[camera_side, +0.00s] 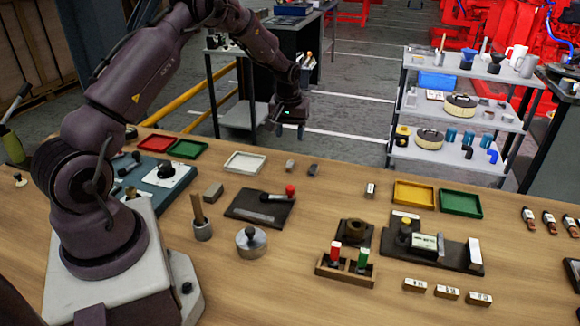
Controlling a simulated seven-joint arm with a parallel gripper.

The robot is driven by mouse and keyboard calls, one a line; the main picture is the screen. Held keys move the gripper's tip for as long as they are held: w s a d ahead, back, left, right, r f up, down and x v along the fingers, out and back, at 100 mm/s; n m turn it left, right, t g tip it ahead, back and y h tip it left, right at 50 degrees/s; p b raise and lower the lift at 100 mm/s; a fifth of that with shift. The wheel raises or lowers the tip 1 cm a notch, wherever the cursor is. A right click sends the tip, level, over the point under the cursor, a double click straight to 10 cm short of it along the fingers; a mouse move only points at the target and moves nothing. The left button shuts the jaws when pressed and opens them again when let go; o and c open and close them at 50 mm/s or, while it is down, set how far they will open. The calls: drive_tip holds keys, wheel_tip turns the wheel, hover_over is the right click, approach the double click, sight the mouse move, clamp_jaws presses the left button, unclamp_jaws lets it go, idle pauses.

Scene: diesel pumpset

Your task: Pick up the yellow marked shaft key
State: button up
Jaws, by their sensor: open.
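I cannot make out for certain which piece is the yellow marked shaft key. Two small grey pieces, a left one (290,166) and a darker right one (313,170), lie near the table's far edge, and a small pale piece (370,190) lies farther right; no yellow mark is clear on them. Yellow shows on a dark fixture (455,258) at the right, around a round part and a small plate. My gripper (277,128) is open and empty, high near the far edge of the table, apart from all pieces. Its fingers are small and partly hidden.
Red (154,142), white (245,163), yellow (414,194) and green (461,203) trays line the far side. A wooden holder (345,272) with red and green pieces, a lidded metal pot (251,242) and a cup with a handle (202,230) stand nearer.

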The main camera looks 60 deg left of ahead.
hover_over(290, 164)
drive_tip(key=f, duration=0.5)
drive_tip(key=shift+d+f, duration=0.15)
drive_tip(key=shift+d, duration=0.1)
drive_tip(key=shift+a+f, duration=0.15)
drive_tip(key=shift+f, duration=1.2)
drive_tip(key=shift+a+f, duration=0.1)
drive_tip(key=shift+f, duration=1.25)
drive_tip(key=shift+c, duration=0.2)
clamp_jaws()
